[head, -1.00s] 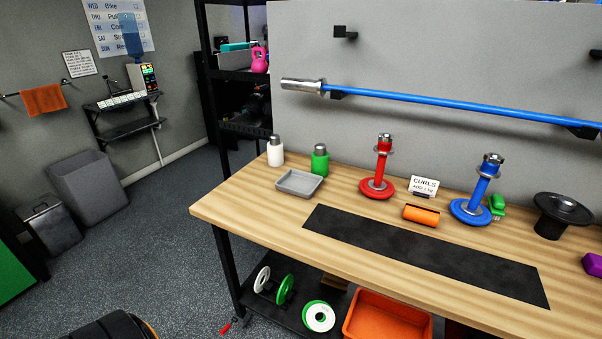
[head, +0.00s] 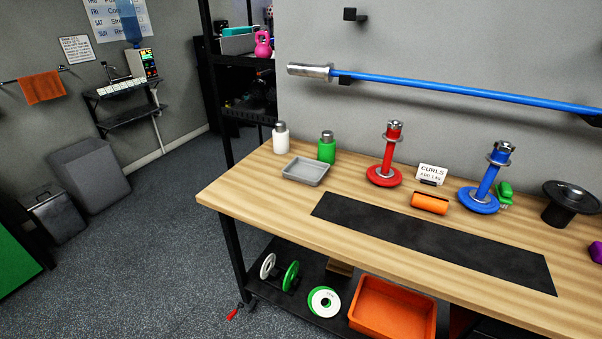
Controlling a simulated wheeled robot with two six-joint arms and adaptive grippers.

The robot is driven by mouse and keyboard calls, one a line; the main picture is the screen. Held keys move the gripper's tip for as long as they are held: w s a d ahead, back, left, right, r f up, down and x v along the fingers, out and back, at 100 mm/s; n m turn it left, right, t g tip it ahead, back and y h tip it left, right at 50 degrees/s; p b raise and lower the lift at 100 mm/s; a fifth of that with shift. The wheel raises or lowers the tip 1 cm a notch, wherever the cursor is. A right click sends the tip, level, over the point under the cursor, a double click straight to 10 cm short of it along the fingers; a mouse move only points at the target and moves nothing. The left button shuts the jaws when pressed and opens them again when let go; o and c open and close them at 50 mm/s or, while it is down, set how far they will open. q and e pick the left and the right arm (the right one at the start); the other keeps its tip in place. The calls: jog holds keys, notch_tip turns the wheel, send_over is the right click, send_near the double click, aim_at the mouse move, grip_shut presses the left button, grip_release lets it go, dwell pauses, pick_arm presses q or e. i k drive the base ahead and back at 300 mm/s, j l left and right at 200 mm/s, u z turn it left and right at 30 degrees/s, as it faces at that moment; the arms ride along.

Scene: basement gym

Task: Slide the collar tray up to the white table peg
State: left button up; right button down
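A shallow grey tray (head: 306,171), which looks like the collar tray, sits empty on the wooden bench at its left end. It is in front of a white bottle (head: 281,138) and a green bottle (head: 326,147). A red peg (head: 391,148) stands upright on a red base right of the tray. A blue peg (head: 487,178) on a blue base stands farther right and looks slightly tilted. I see no white peg on the bench in this view. Neither of my grippers is in view.
A black mat (head: 430,240) lies along the bench front. An orange roller (head: 430,203), a CURLS card (head: 432,174), a green clip (head: 505,194) and a black stand (head: 570,204) are on the bench top (head: 255,193). An orange bin (head: 393,308) sits on the lower shelf.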

aim_at(306, 171)
jog(key=i+j+z, duration=0.5)
jog(key=z, duration=0.25)
jog(key=i+j, duration=0.05)
